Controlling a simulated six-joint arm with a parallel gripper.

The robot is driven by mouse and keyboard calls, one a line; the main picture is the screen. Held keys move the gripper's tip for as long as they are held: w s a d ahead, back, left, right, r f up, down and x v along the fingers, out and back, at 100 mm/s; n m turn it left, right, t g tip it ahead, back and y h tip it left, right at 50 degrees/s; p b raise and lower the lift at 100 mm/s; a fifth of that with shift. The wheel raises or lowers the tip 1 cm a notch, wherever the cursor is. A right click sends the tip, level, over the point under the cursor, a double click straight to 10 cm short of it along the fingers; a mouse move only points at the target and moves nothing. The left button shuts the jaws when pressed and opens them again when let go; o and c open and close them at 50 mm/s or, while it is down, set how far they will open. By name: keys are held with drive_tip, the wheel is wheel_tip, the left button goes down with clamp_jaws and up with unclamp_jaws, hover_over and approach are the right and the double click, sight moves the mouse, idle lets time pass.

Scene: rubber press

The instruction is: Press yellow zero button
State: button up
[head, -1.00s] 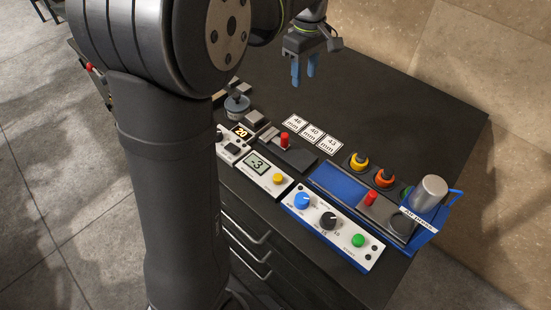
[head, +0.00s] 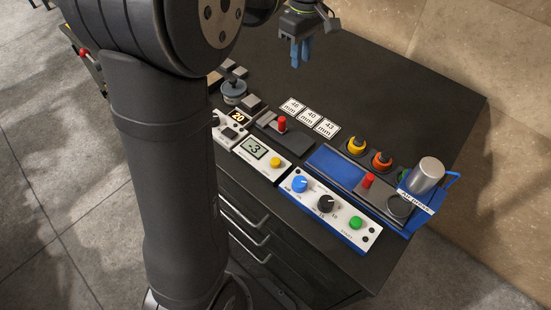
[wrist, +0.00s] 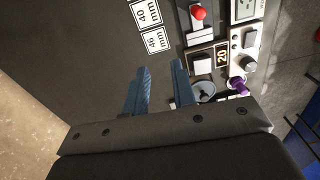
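The yellow button (head: 275,162) is a small round cap on the white panel (head: 285,172), right of a display (head: 253,148) that reads -3. I cannot make out the button in the wrist view. My gripper (head: 301,60) hangs above the dark table behind the panel, well away from the button. In the wrist view its two blue fingers (wrist: 162,68) have a gap between them with nothing in it. The fingers lie over bare table beside the number cards.
A red-knobbed device (head: 282,125) stands behind the display panel. The blue press (head: 335,166) with its metal cylinder (head: 427,176) is at right. Number cards (head: 310,117) lie flat. A panel with blue, black and green controls (head: 325,204) is in front. The back table is clear.

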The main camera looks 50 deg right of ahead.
clamp_jaws()
idle(1.4)
